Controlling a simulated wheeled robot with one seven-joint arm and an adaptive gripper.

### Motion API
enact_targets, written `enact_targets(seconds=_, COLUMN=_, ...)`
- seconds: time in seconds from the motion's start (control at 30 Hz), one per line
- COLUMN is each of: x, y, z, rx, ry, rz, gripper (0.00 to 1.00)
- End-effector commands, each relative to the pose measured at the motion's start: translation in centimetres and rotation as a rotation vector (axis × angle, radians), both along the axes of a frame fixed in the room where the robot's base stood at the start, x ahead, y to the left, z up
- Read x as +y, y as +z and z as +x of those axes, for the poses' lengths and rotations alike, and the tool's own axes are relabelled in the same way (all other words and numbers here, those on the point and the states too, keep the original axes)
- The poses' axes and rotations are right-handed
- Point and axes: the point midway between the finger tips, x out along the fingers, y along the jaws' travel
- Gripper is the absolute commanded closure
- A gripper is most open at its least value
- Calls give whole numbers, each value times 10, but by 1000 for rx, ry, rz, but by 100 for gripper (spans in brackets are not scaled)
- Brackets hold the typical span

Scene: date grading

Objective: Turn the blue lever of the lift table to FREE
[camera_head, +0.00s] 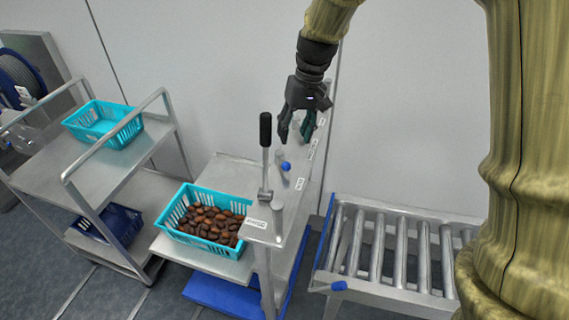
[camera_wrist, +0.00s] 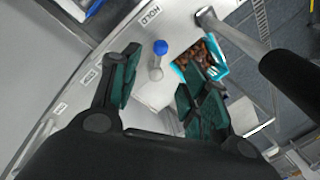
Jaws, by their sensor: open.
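The blue lever is a short metal arm with a blue round knob (camera_head: 285,166) on the lift table's narrow metal top panel (camera_head: 290,205). In the wrist view the knob (camera_wrist: 160,47) points towards a label reading HOLD (camera_wrist: 150,14). Two more labels, too small to read, lie along the same edge. My gripper (camera_head: 296,134) is above the panel, pointing down, its dark green fingers apart and empty. In the wrist view the lever shows beyond and between the fingertips (camera_wrist: 160,78), with no visible contact.
A tall lever with a black grip (camera_head: 265,130) stands close by on the panel. A turquoise crate (camera_head: 180,213) of dates sits on the table's platform. A roller conveyor (camera_head: 385,215) is at right, a cart with an empty turquoise crate (camera_head: 72,122) at left. The wall is close behind.

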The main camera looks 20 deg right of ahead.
Motion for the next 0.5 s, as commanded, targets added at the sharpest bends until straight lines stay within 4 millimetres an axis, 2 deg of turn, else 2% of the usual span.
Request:
enact_targets(seconds=0.23, x=2, y=-14, z=-1, rx=1, ry=0, rz=0, gripper=55)
enact_targets(seconds=0.5, x=10, y=-49, z=-1, rx=2, ry=1, rz=0, gripper=55)
